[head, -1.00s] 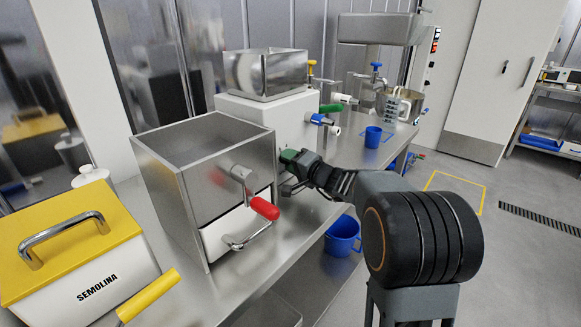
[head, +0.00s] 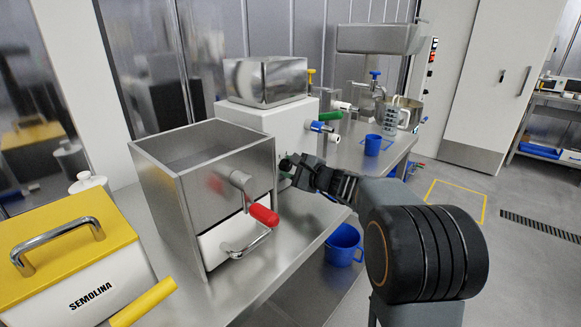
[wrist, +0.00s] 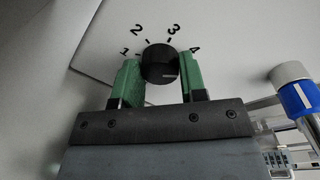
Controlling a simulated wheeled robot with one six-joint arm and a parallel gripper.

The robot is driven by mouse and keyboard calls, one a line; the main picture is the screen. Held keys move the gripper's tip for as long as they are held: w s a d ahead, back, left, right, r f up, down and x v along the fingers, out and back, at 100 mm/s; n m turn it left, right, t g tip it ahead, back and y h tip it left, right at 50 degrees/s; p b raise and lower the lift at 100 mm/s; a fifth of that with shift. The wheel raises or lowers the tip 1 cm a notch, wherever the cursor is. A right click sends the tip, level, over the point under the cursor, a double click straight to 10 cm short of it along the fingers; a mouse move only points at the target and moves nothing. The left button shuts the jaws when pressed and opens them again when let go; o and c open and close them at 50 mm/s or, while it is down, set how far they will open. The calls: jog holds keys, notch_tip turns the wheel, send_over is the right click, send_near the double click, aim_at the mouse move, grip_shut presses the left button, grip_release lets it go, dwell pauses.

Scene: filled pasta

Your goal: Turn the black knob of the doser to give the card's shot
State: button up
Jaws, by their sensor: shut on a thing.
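The doser is a white box (head: 240,114) with a shiny steel hopper (head: 266,80) on top, behind the large steel bin. In the wrist view its black knob (wrist: 160,58) sits on the white face (wrist: 97,38), with the marks 1, 2, 3 and 4 in an arc above it. My gripper (wrist: 159,75) has a green finger on each side of the knob and is shut on it. In the head view my gripper (head: 289,168) reaches the doser's front beside the bin, and the knob is hard to make out. I cannot read the knob's pointer. No card is legible.
The open steel bin (head: 180,185) with a red-handled crank (head: 263,214) stands close left of my gripper. A blue-collared nozzle (head: 320,127) sticks out to its right. A blue cup (head: 372,145) stands farther along the table. The yellow-lidded semolina box (head: 60,245) is at front left.

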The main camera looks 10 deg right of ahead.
jog(key=m+p, duration=0.1)
jog(key=m, duration=0.1)
jog(key=m+p, duration=0.1)
jog(key=m, duration=0.1)
jog(key=shift+r+m+g+y, duration=0.1)
jog(key=shift+m+g+y, duration=0.2)
jog(key=shift+m, duration=0.4)
jog(key=o, duration=0.9)
jog(key=shift+w, duration=0.1)
jog(key=shift+d, duration=0.15)
jog(key=v, duration=1.3)
jog(key=shift+s+d, duration=0.1)
jog(key=shift+s, duration=0.25)
